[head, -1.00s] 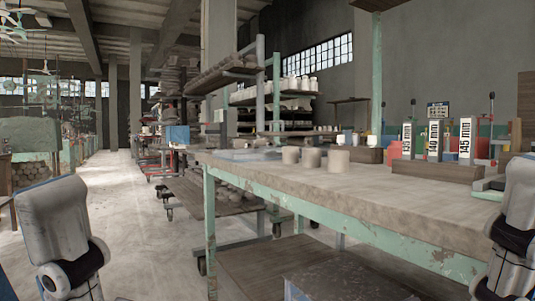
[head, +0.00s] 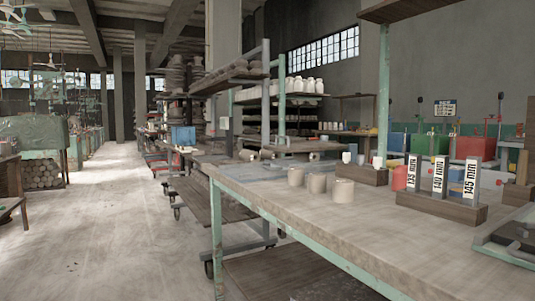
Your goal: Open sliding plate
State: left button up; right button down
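No thing in view is clearly a sliding plate. A flat metal fixture with a pale green frame (head: 484,247) lies on the worktable (head: 290,225) at the right edge of the head view, cut off by the frame. I cannot tell whether it holds a sliding plate, or whether it is open or shut. Neither my left nor my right gripper is in view.
Several pale clay cylinders (head: 316,183) stand on the table. A wooden block (head: 440,205) holds gauges marked 135, 140 and 145 mm. A wooden box (head: 362,174) stands behind. Wheeled racks (head: 205,200) are beyond. The floor aisle (head: 105,210) at left is clear.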

aim_at(273, 165)
jog(key=i+j, duration=0.3)
jog(key=j, duration=0.15)
jog(key=i+j, duration=0.3)
jog(key=i+j+z, duration=0.1)
jog(key=i+j, duration=0.2)
jog(key=j, duration=0.25)
jog(key=i+j+z, duration=0.1)
jog(key=z, duration=1.05)
